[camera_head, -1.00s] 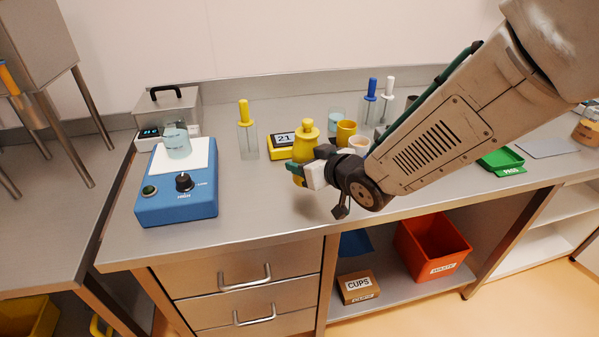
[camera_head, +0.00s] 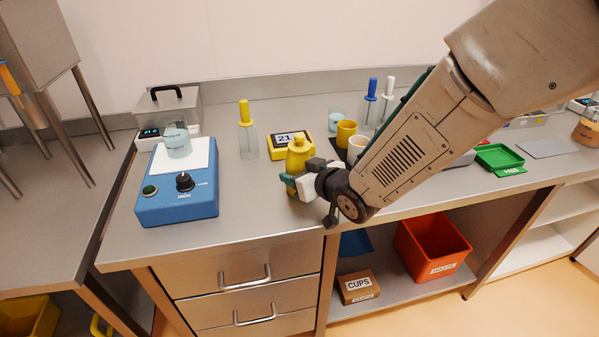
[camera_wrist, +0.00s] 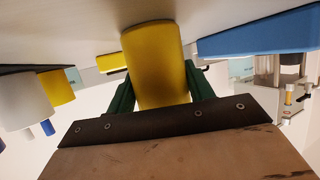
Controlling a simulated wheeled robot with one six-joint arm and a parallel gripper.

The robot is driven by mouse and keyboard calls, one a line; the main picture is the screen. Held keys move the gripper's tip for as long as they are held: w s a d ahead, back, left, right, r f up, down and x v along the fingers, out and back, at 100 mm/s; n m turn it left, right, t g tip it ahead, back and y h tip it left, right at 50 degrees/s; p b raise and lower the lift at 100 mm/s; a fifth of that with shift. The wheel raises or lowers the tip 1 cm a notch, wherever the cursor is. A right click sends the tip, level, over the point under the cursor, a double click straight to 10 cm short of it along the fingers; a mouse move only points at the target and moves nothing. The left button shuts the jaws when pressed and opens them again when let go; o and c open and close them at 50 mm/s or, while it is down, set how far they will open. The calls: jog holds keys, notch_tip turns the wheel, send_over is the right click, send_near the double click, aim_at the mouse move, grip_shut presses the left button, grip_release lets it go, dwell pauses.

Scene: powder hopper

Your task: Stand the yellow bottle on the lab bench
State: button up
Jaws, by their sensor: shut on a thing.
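The yellow bottle (camera_head: 299,154) is upright over the front part of the lab bench (camera_head: 252,205), between the blue stirrer and my arm. My gripper (camera_head: 291,182) is shut on the bottle's lower body, reaching in from the right. In the wrist view the bottle (camera_wrist: 155,62) fills the space between the green fingers, and the bench surface shows at the top of that picture. The bottle's base is close to the bench, but I cannot tell whether it touches. The gripper partly hides its lower part in the head view.
The blue stirrer (camera_head: 176,205) with a beaker (camera_head: 177,140) stands to the left. Behind are a yellow timer (camera_head: 280,150), a yellow-handled holder (camera_head: 247,140) and a yellow cup (camera_head: 346,132). A green tray (camera_head: 497,157) lies right. Bench between stirrer and bottle is clear.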

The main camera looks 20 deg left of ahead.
jog(key=o, duration=1.1)
jog(key=shift+r, duration=0.1)
jog(key=shift+s+d+r, duration=0.15)
jog(key=shift+d, duration=0.1)
jog(key=v, duration=1.1)
jog(key=w+d+r+m+h, duration=0.1)
jog(key=d+r+m+h, duration=0.25)
jog(key=d, duration=0.75)
jog(key=d+r+m+h, duration=0.2)
jog(key=d+h, duration=0.3)
jog(key=d, duration=0.7)
jog(key=s+d+r+m+g, duration=0.1)
jog(key=s+d+g, duration=0.1)
jog(key=s+d, duration=0.2)
jog(key=s+d+r+m+g+h, duration=0.1)
jog(key=s+d, duration=0.4)
jog(key=s, duration=0.5)
jog(key=s+d+r+m+g+h, duration=0.1)
jog(key=s+d+r+m+g, duration=0.1)
jog(key=s, duration=0.5)
jog(key=shift+s+d+m+g, duration=0.1)
jog(key=shift+d+m+g, duration=0.65)
jog(key=shift+d, duration=0.4)
